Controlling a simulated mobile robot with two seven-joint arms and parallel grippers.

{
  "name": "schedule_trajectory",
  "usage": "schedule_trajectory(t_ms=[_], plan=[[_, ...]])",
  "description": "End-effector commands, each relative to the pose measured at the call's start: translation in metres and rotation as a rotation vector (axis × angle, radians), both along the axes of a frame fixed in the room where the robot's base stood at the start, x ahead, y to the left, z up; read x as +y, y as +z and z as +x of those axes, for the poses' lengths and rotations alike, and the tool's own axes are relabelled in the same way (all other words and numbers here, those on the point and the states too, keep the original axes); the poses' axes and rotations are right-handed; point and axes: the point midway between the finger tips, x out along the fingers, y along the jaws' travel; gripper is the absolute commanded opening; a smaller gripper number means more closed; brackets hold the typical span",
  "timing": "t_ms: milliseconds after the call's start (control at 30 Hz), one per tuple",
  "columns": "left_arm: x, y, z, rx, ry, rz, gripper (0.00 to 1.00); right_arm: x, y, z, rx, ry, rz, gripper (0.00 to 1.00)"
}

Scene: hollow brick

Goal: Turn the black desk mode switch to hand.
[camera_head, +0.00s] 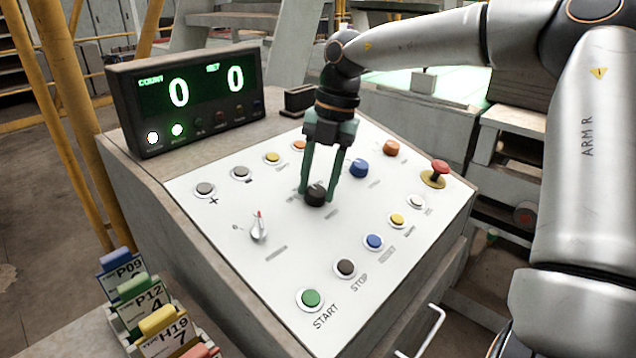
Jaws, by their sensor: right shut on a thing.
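The black desk mode switch (316,195) is a round dark knob near the middle of the white sloped panel (300,245). My right gripper (319,192) reaches down from above and is shut on the black switch, with one green finger on each side of it. The labels around the switch are too small to read, and I cannot tell which way its pointer faces. My left gripper is not in view.
A green START button (310,298) is at the front. A counter display (185,88) stands behind, and a tag rack (155,318) front left.

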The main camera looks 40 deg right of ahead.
Motion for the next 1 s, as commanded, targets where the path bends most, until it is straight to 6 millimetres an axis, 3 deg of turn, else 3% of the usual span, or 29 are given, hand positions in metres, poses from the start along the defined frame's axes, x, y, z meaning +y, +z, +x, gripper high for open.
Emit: schedule_trajectory(t_ms=[367, 400, 667, 1000], plan=[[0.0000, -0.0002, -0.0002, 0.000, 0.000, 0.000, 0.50, -0.0003, 0.0002, 0.0000, 0.000, -0.004, -0.001, 0.00], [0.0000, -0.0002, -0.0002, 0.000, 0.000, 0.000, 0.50, -0.0003, 0.0001, 0.0000, 0.000, -0.003, -0.001, 0.47], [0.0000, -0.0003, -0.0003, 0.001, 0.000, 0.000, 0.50, 0.0000, 0.0001, 0.0000, 0.001, -0.003, 0.000, 0.75], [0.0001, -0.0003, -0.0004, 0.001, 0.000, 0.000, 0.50, -0.0015, 0.0071, 0.0000, -0.002, -0.004, 0.000, 0.75]])
